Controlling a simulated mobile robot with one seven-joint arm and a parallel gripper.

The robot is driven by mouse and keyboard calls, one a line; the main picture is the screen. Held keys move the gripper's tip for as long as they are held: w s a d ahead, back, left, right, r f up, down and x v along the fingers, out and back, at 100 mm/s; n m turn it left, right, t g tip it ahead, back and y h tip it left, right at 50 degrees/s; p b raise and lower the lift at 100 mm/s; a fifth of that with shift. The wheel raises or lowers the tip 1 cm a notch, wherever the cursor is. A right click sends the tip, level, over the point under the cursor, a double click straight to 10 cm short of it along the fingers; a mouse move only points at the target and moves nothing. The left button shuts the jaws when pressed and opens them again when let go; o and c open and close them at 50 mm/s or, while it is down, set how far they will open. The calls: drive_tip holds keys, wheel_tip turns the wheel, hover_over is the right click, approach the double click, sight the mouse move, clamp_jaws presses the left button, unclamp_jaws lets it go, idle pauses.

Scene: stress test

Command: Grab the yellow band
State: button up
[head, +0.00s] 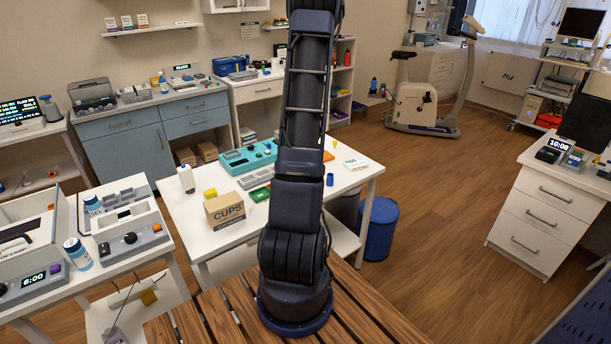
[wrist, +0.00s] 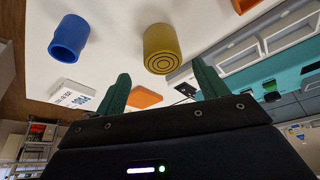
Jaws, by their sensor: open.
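The yellow band (wrist: 162,42) shows in the wrist view as a short yellow roll with concentric rings on its near face, on the white table (wrist: 115,50). I cannot make it out in the head view, where my arm covers the middle of the table. My gripper (wrist: 162,84) is open, with its two dark green fingers apart and nothing between them. The band lies beyond the fingertips, roughly centred between them across the picture, with a gap to both.
A blue cylinder (wrist: 68,40) stands left of the band, also in the head view (head: 330,180). A white box (wrist: 74,95), an orange item (wrist: 145,98) and a teal case (wrist: 285,70) are nearby. A cups box (head: 225,210) stands at the table's front left.

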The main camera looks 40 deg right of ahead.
drive_tip(key=shift+a+x, duration=0.2)
drive_tip(key=shift+x, duration=1.3)
drive_tip(key=shift+a+x, duration=0.15)
drive_tip(key=shift+x, duration=1.4)
drive_tip(key=shift+f, duration=0.1)
drive_tip(key=c, duration=1.1)
